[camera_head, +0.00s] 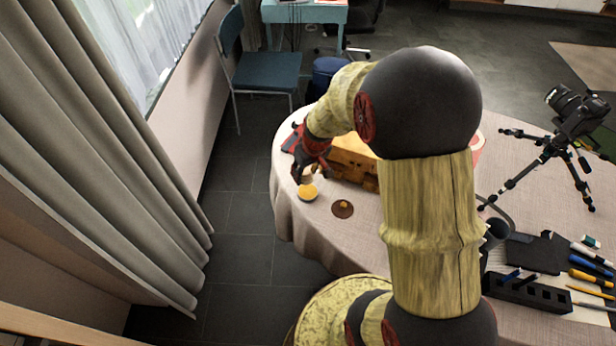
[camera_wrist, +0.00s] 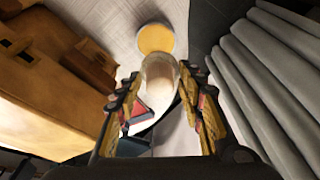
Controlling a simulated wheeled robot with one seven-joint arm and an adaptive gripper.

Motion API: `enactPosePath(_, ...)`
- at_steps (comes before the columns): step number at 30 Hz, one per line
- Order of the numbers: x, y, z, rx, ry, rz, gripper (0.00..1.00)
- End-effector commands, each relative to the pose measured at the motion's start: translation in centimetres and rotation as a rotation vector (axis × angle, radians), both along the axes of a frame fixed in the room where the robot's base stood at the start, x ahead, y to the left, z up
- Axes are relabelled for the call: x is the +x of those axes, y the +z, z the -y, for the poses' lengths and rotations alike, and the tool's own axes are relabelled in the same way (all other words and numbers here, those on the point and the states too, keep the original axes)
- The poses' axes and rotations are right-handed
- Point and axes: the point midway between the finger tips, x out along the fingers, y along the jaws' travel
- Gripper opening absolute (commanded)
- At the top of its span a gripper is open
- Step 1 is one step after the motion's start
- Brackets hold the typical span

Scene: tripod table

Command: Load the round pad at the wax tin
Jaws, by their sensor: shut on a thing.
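My gripper (camera_head: 309,173) is low over the near left edge of the round table, shut on a pale, rounded pad. The pad (camera_wrist: 160,78) shows between the fingertips in the wrist view, with a cream body and a paler end. The wax tin (camera_head: 307,193) is a small round tin with a yellow-orange top, standing on the cloth just below my gripper. In the wrist view the tin (camera_wrist: 155,39) lies just beyond the pad. I cannot tell whether the pad touches the wax. The far part of my gripper is dark in the head view.
A brown disc (camera_head: 342,209) with a small yellow knob lies right of the tin. A tan box (camera_head: 354,158) stands behind it, and its side fills the left of the wrist view (camera_wrist: 45,85). A camera tripod (camera_head: 548,158) and pens are at the right. The table edge is close on the left.

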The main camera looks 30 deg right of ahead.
Motion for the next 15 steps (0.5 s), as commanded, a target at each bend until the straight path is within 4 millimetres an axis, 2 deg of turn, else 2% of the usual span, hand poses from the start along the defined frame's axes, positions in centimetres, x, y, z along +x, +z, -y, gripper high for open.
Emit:
enactPosePath(3,-0.3,-0.1,0.7,0.001,0.000,0.003,0.18)
enactPosePath(8,-0.3,-0.7,0.6,0.000,0.002,0.003,0.18)
enactPosePath(15,-0.3,-3.0,0.6,0.002,0.001,0.001,0.18)
